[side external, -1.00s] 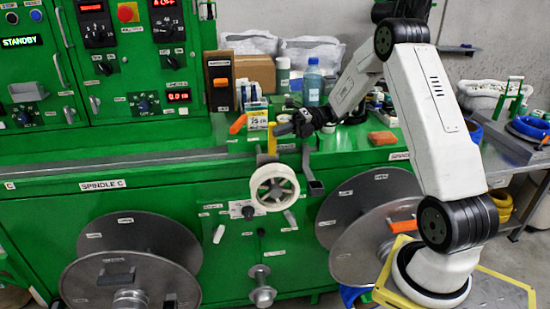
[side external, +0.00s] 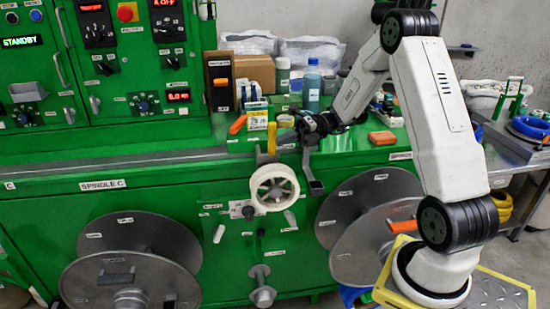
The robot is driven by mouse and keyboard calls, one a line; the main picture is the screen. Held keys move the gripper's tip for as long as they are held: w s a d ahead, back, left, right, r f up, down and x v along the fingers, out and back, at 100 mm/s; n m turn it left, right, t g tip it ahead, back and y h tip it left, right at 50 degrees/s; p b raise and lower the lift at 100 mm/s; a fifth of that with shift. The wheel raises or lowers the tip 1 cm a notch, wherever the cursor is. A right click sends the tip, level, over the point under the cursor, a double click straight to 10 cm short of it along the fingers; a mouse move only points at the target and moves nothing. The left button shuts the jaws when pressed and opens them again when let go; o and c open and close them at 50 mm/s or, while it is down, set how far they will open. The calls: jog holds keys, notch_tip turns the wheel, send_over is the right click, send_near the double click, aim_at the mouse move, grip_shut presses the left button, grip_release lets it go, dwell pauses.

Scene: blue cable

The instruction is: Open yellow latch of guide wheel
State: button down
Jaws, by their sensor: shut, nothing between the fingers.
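The white guide wheel (side external: 274,188) is mounted on the green machine front, below the bench edge. The yellow latch (side external: 271,138) stands upright just above the wheel. My gripper (side external: 290,136) is to the right of the latch, its fingers pointing left towards it. The gripper is shut with nothing held. It is small and dark here, and I cannot tell whether its tips touch the latch.
A grey bracket (side external: 312,172) hangs just right of the wheel. An orange handle (side external: 238,124), a small white-and-yellow box (side external: 258,116) and a blue bottle (side external: 312,86) stand on the bench behind. Large grey reels (side external: 132,270) sit below.

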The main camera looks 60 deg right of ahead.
jog(key=f+v, duration=0.1)
jog(key=v, duration=0.9)
jog(key=shift+w+r, duration=0.1)
jog(key=shift+w, duration=0.1)
jog(key=s+a+f+m+g+h, duration=0.2)
jog(key=s+a+f+m+h, duration=0.2)
jog(key=a+m+h, duration=0.3)
jog(key=s+a+f+m+g+h, duration=0.3)
jog(key=a+m+h, duration=0.5)
jog(key=a+m, duration=0.7)
jog(key=s+f+m, duration=0.1)
jog(key=m, duration=1.1)
